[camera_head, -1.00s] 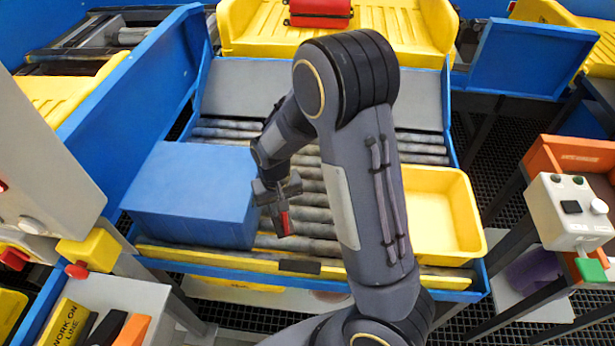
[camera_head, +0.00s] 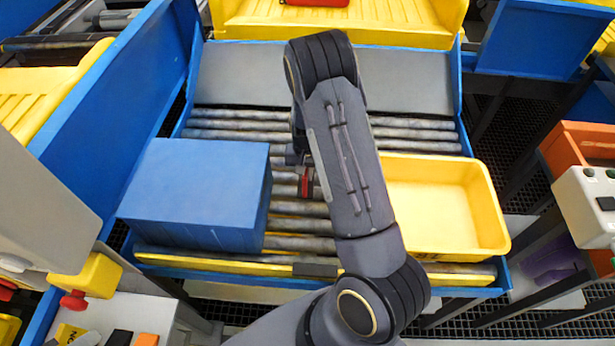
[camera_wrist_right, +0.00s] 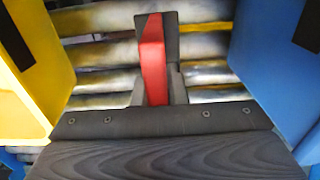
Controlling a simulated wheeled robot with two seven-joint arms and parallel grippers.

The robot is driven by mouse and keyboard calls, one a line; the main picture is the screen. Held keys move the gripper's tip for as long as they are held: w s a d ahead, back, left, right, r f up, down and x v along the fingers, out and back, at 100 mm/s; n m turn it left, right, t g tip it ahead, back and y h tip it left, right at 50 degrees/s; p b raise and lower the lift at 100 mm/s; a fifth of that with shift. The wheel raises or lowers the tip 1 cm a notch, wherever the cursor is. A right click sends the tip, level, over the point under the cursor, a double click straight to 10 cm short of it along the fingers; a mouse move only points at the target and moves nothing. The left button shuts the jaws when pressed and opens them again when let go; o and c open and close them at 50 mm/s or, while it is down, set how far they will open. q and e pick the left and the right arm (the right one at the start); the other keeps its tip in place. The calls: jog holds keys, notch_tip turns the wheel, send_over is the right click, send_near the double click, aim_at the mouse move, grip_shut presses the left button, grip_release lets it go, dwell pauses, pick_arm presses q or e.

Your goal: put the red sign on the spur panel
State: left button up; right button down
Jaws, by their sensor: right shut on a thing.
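My right gripper (camera_head: 305,180) is over the rollers between the blue box and the yellow bin. It is shut on the red sign (camera_head: 306,187), a thin piece of which a small part shows below the jaws in the head view. In the right wrist view the red sign (camera_wrist_right: 153,65) stands upright between the fingers. My right arm hides part of the rollers. I cannot tell which panel is the spur panel; a light panel with a yellow button box (camera_head: 87,278) is at lower left. My left gripper is not in view.
A blue box (camera_head: 195,190) stands left on the roller conveyor (camera_head: 295,224), and a yellow bin (camera_head: 440,205) stands right. A light control box (camera_head: 583,215) and an orange bin (camera_head: 585,145) are at far right. A blue side wall (camera_head: 120,100) rises at left.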

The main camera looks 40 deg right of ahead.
jog(key=shift+w+d+f, duration=0.25)
jog(key=shift+d+f, duration=0.1)
jog(key=shift+f, duration=0.2)
jog(key=f, duration=0.2)
jog(key=f+p, duration=0.1)
jog(key=shift+w+d+f, duration=0.1)
jog(key=shift+w+d, duration=0.05)
jog(key=shift+d, duration=0.15)
jog(key=shift+f, duration=0.3)
jog(key=shift+f, duration=0.2)
jog(key=c, duration=1.5)
grip_release()
jog(key=shift+r, duration=0.1)
jog(key=shift+o, duration=0.2)
